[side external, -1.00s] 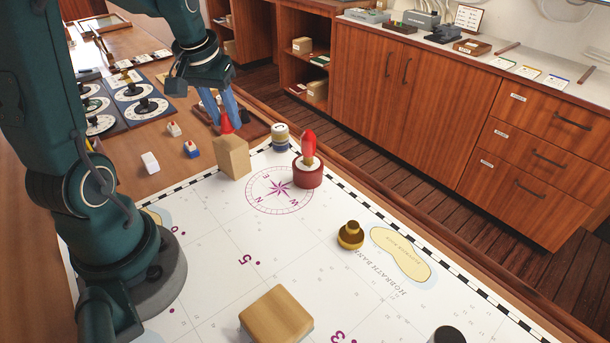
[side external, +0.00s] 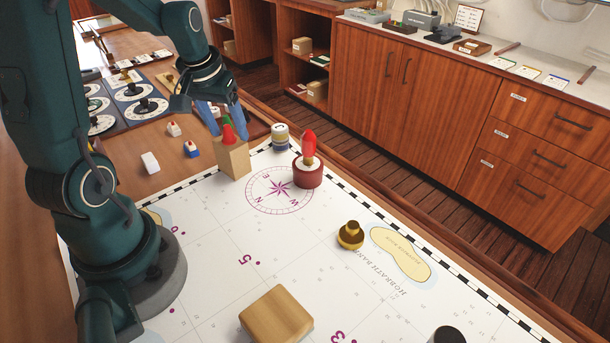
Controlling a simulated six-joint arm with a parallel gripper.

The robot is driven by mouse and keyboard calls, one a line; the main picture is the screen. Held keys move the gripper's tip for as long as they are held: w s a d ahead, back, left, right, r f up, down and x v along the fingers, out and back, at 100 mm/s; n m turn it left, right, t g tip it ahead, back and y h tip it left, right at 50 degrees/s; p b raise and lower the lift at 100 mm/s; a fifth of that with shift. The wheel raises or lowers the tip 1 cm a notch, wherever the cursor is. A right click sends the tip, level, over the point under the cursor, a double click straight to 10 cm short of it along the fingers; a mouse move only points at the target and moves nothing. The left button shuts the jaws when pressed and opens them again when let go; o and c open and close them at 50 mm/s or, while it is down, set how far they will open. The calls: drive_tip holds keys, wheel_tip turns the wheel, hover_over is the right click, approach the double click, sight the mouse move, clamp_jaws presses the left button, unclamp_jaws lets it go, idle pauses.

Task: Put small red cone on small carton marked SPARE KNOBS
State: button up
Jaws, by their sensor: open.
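The small red cone (side external: 228,134) stands upright and appears to rest on top of a tan box-shaped carton (side external: 234,160) near the chart's far left edge. No marking can be read on the carton from this side. A green tip (side external: 226,121) shows just above the red; I cannot tell whether it belongs to the cone or to something behind. My gripper (side external: 227,130) points down over the carton. Its blue fingers are open, one on each side of the cone, with gaps visible between them and it.
A brass knob-like piece (side external: 350,235) and a wooden block (side external: 276,315) sit on the chart. The chart's middle is clear.

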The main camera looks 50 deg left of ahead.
drive_tip(key=v, duration=1.2)
drive_tip(key=s+d+f+m+t, duration=0.1)
drive_tip(key=s+d+f+m, duration=0.1)
drive_tip(key=d, duration=0.5)
drive_tip(key=s+d+f+m+t+h, duration=0.1)
drive_tip(key=s+d+m, duration=0.2)
drive_tip(key=d, duration=0.5)
drive_tip(key=shift+s+d+f+m+t+h, duration=0.2)
drive_tip(key=shift+s+f+m+t+h, duration=0.15)
drive_tip(key=shift+m, duration=0.55)
